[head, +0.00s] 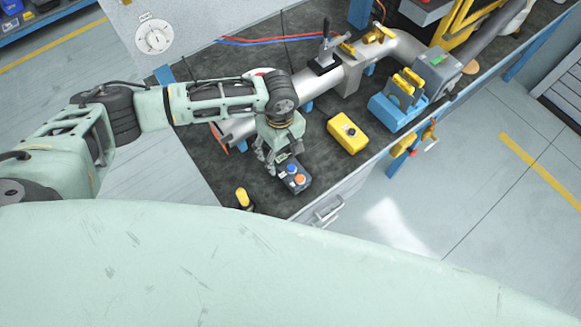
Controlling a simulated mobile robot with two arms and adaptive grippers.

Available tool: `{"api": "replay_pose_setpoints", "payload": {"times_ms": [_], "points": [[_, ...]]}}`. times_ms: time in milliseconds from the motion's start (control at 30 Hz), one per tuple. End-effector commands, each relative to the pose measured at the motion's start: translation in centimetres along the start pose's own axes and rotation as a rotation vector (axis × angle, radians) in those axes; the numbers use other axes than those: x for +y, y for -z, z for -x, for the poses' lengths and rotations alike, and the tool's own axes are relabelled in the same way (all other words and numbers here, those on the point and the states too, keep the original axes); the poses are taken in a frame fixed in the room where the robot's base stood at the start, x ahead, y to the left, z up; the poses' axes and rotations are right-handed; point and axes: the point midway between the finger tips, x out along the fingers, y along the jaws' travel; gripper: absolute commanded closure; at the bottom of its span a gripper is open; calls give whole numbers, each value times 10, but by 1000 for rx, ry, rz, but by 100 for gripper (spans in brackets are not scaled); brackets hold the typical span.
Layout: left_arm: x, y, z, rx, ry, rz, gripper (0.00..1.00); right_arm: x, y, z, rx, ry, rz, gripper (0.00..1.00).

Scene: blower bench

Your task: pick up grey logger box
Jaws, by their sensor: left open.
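A small dark grey box (296,180) with a blue and an orange round cap on top lies on the bench near its front edge; I take it for the grey logger box. My left gripper (268,161) points down over the far left end of this box. Its fingers are open, and part of the box is hidden by the gripper. I cannot tell whether a finger touches it. My right gripper is not in view.
The dark bench top (300,203) carries a yellow box (348,134), a blue holder (398,110) and a yellow-topped item (243,197) near the front corner. A grey pipe (312,84) runs behind the gripper. A grey box with a green patch (437,66) stands farther right.

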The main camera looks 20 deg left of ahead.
Motion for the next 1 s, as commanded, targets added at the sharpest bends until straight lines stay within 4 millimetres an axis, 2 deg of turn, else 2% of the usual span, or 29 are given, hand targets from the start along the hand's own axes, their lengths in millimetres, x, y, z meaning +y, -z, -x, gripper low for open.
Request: {"api": "replay_pose_setpoints", "payload": {"times_ms": [33, 133, 300, 600, 1000], "points": [[-2, -2, -3, -2, 5, 0, 30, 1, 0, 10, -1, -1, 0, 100], [-1, -5, -17, -3, 4, 2, 30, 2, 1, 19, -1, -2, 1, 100], [-1, -4, -38, -2, 3, 3, 30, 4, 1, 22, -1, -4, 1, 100], [0, -4, -44, -3, 0, 1, 30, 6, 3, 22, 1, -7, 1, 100], [0, -4, -43, -3, 0, 2, 64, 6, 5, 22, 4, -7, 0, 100]]}}
